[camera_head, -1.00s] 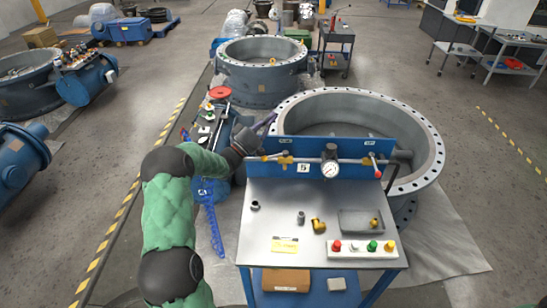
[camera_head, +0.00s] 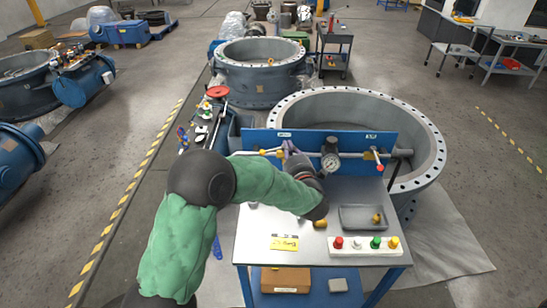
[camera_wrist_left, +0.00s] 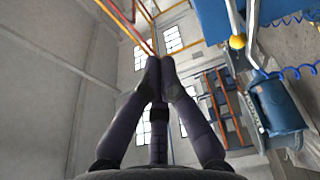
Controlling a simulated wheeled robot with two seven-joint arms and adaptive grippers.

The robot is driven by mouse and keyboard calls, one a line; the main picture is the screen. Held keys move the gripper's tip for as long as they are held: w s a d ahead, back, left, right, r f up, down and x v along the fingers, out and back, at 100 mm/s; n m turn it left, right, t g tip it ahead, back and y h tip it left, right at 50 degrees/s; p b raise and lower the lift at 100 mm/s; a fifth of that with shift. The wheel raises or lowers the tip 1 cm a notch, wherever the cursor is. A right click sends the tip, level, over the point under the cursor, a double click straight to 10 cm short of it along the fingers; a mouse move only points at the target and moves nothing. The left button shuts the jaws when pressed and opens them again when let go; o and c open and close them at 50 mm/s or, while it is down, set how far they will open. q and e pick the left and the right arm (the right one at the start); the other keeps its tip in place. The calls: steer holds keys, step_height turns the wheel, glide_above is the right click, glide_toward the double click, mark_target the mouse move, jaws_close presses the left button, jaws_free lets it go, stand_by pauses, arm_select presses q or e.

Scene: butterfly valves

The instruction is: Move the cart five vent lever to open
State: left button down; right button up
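Cart five (camera_head: 253,236) is a blue cart with a light grey top, a blue back panel (camera_head: 345,143), a pipe and a round gauge (camera_head: 330,162). A red-tipped lever (camera_head: 376,155) stands at the pipe's right end. A yellow valve part (camera_head: 263,152) shows at the left; I cannot read which lever is the vent. My left gripper (camera_head: 289,150) is at the panel, between the yellow part and the gauge; its contact is unclear. In the left wrist view its fingertips (camera_wrist_left: 158,62) are together with nothing visible between them. A yellow knob (camera_wrist_left: 237,42) is right of them, apart. My right gripper is out of view.
The cart top holds a grey tray (camera_head: 363,218), a button box (camera_head: 364,246), a yellow note (camera_head: 284,242) and brass fittings, partly behind my arm. Large flanged valve rings (camera_head: 428,150) stand behind. Another tool cart (camera_head: 200,135) is at the left.

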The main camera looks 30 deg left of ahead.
arm_select(q)
steer(key=s+d+f+n+g, duration=0.2)
steer(key=s+d+f+g, duration=0.1)
steer(key=s+f, duration=0.2)
steer(key=b, duration=0.3)
glide_toward(269, 151)
steer(key=shift+h, duration=0.4)
steer(key=x, duration=0.4)
steer(key=r+x, duration=0.1)
steer(key=x, duration=0.2)
steer(key=shift+w+r, duration=0.1)
steer(key=shift+w, duration=0.2)
steer(key=a+m+t+h+b, duration=0.1)
steer(key=b, duration=0.1)
steer(key=m+t+h+b, duration=0.1)
steer(key=m+b, duration=0.1)
steer(key=shift+w+a+t+h+b, duration=0.1)
steer(key=shift+a+t+h+b, duration=0.2)
steer(key=shift+a+t, duration=0.1)
steer(key=shift+w+a, duration=0.25)
steer(key=shift+a, duration=0.1)
